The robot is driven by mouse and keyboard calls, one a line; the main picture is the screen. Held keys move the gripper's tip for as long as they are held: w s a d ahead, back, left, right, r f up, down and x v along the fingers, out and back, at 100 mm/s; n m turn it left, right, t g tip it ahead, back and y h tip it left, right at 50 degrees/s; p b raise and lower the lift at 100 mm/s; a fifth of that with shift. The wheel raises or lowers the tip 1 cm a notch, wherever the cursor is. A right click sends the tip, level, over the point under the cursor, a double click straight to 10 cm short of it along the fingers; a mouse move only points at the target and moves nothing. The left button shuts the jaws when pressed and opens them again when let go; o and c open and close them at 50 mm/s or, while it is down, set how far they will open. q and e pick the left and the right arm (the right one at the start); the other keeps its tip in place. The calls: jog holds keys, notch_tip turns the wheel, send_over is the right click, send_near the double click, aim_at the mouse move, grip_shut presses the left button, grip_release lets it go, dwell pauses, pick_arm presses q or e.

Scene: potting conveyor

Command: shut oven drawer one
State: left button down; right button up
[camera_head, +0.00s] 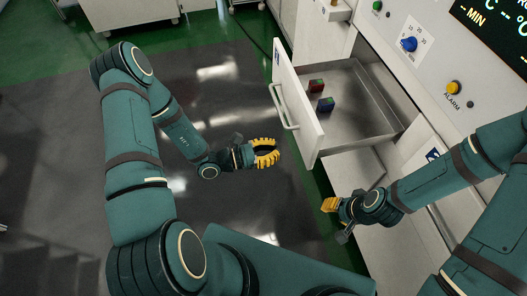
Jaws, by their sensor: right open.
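The oven drawer (299,102) stands pulled out of the white cabinet, with its front panel facing left and a bar handle (284,107) on it. Its metal tray (372,113) holds two small blocks: a red and green one (316,86) and a blue and green one (326,104). My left gripper (276,152) has yellow fingers spread apart, empty, just left of and below the handle, apart from it. My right gripper (328,204) is below the drawer, in front of the cabinet, apart from the drawer; its yellow fingers show only partly, with nothing seen in them.
The control panel has a blue knob (409,44), a yellow alarm button (453,88) and a green button (377,6). Another white drawer front (351,165) lies below the open one. The dark floor (215,75) to the left is clear. A white cart (128,12) stands at the back left.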

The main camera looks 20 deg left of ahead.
aim_at(305, 143)
pick_arm(q)
jog(key=x, duration=0.8)
jog(key=shift+w+d, duration=0.1)
jog(key=shift+w, duration=0.05)
pick_arm(e)
jog(key=shift+s+f, duration=0.1)
jog(key=shift+f, duration=0.25)
